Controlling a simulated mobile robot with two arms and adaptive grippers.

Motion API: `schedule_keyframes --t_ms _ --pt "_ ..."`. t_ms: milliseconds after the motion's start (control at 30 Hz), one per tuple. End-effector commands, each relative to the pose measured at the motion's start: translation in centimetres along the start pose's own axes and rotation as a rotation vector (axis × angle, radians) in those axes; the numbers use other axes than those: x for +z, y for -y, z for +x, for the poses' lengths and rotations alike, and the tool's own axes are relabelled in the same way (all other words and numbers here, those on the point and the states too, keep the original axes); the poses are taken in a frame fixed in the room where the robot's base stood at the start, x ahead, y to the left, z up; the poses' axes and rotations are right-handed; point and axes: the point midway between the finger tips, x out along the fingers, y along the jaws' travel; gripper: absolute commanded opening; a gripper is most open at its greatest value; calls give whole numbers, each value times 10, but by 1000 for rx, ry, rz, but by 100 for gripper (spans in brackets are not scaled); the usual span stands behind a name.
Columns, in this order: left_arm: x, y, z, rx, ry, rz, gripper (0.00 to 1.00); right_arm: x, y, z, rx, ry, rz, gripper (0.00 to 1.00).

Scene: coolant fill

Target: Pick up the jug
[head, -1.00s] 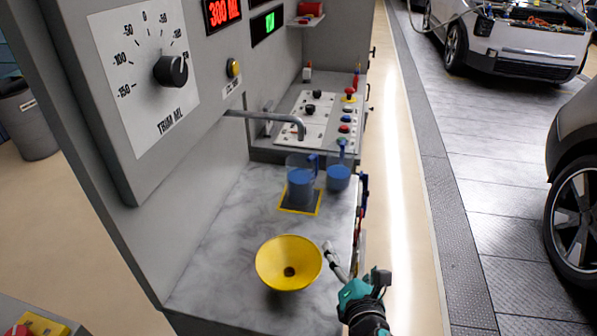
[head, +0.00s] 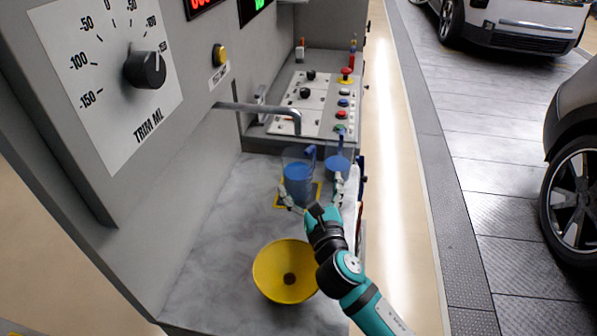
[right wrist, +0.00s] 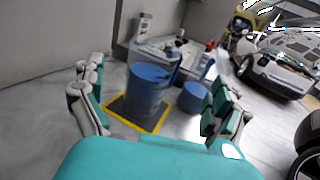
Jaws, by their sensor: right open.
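The jug (head: 299,172) is clear with blue liquid and a blue handle at its right. It stands upright on a dark pad with a yellow border under the metal spout. In the right wrist view the jug (right wrist: 148,88) stands ahead, between the spread fingers and apart from them. My right gripper (head: 311,190) is open and empty, just in front of the jug; it also shows in the right wrist view (right wrist: 158,112). My left gripper is not in view.
A second clear container with blue liquid (head: 337,165) stands close to the right of the jug. A yellow funnel (head: 275,272) sits nearer on the marble counter (head: 215,235). The spout (head: 262,109) overhangs the jug. A button panel (head: 318,100) lies behind.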

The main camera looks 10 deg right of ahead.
Motion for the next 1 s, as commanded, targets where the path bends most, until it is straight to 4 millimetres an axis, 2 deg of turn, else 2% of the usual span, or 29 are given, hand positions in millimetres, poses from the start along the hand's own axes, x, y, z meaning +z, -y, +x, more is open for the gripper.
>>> schedule_keyframes --t_ms 100,200,467,700,833,1000 --pt "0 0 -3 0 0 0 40 2 0 25 -1 1 1 100" --pt "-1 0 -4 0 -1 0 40 1 0 39 -1 0 1 100" --pt "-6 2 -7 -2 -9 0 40 4 -2 57 -1 0 4 100" --pt "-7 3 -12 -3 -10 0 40 8 -7 92 -1 0 2 100" --pt "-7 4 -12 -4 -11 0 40 8 -7 100 0 -1 1 100" --pt "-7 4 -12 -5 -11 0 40 8 -7 100 0 -1 1 100"
